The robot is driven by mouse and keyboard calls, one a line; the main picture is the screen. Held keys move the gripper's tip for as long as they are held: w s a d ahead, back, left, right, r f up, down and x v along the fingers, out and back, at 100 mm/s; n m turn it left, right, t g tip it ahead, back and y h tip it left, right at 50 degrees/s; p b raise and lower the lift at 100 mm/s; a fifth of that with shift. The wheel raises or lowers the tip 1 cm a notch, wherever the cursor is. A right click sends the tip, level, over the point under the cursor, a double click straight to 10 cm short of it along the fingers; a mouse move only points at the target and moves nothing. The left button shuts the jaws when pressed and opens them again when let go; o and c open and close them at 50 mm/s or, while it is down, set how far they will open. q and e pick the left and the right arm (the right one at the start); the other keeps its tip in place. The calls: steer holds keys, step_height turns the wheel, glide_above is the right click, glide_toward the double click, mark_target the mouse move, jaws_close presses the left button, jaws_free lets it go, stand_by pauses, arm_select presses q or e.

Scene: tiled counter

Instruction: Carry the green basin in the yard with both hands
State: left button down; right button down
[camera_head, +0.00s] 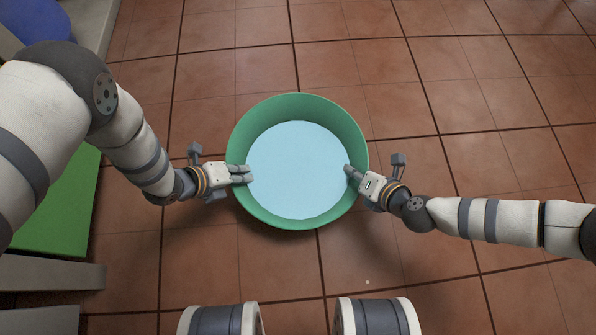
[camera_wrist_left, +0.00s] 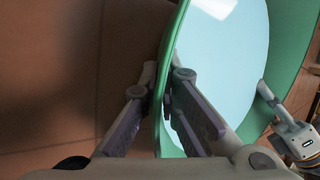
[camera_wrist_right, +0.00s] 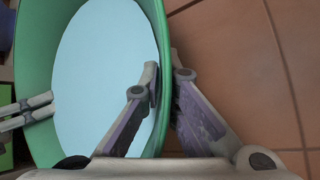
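The round green basin (camera_head: 295,105) is in the middle of the head view, with a flat light-blue surface (camera_head: 297,170) inside it. My left gripper (camera_head: 243,174) is at its left wall; in the left wrist view one finger is outside and one inside the wall (camera_wrist_left: 162,120), closed on it. My right gripper (camera_head: 351,174) is at its right wall; in the right wrist view its fingers are closed on the wall (camera_wrist_right: 161,30) from both sides. The basin looks level. A shadow lies on the floor below it, but its height is hard to tell.
The floor (camera_head: 480,110) is reddish-brown tile, clear behind and to the right of the basin. A green panel (camera_head: 55,210) and grey-white slats (camera_head: 50,272) stand at the left edge. A blue object (camera_head: 35,18) is at the top left corner.

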arm_select(q)
steer(key=shift+w+d+f, duration=0.15)
steer(key=shift+d+f, duration=0.15)
steer(key=shift+f, duration=0.15)
arm_select(e)
steer(key=shift+s+a+f, duration=0.1)
steer(key=shift+a+f, duration=0.3)
steer(key=shift+f, duration=0.1)
arm_select(q)
steer(key=c, duration=1.8)
jaws_free()
steer(key=shift+a, duration=0.1)
arm_select(e)
steer(key=c, duration=1.8)
jaws_free()
steer(key=shift+d, duration=0.1)
arm_select(q)
steer(key=shift+a, duration=0.1)
arm_select(e)
steer(key=shift+d, duration=0.2)
steer(key=shift+d+r, duration=0.1)
steer(key=shift+d, duration=0.05)
arm_select(q)
steer(key=v, duration=1.2)
steer(key=shift+s, duration=0.2)
arm_select(e)
steer(key=v, duration=1.1)
steer(key=shift+s+r, duration=0.25)
arm_select(q)
steer(key=shift+f, duration=0.15)
